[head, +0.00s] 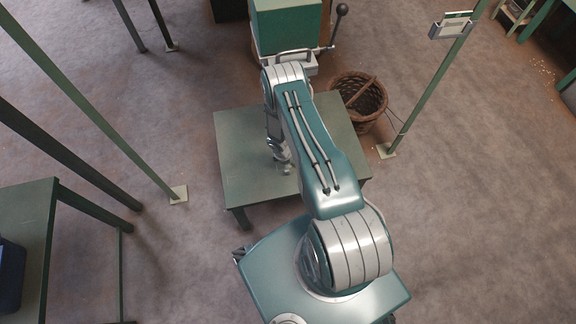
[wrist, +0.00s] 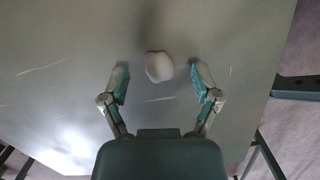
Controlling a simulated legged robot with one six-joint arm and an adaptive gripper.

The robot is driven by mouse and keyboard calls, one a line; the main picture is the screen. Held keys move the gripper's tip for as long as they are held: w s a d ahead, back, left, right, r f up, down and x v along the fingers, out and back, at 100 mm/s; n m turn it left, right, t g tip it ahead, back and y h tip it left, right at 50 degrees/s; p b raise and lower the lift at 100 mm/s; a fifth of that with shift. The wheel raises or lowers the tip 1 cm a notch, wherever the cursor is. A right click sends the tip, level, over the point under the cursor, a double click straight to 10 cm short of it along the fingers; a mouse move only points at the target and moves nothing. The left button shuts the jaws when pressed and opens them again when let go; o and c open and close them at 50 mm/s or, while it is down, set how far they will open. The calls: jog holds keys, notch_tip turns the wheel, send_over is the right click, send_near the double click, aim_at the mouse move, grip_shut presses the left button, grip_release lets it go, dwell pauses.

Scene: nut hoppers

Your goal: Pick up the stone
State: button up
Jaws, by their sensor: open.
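The stone (wrist: 159,67) is a pale, rounded lump on the green table top (wrist: 60,100) in the wrist view. It lies ahead of and between the fingertips of my gripper (wrist: 160,78), slightly beyond them. The two fingers are spread wide, with a gap on each side of the stone and neither seen touching it. In the head view, my gripper (head: 284,168) is low over the middle of the green table (head: 240,185). A small pale spot by the fingertips may be the stone; my arm hides part of the table.
A wicker basket (head: 358,97) stands on the floor at the table's right. A green hopper machine with a lever (head: 288,28) is behind the table. Thin green posts (head: 440,80) rise at left and right. Another green table (head: 28,225) is at the left edge.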

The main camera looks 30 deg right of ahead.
jog(key=shift+f, duration=0.1)
jog(key=c, duration=1.1)
grip_shut()
notch_tip(320, 180, up, 10)
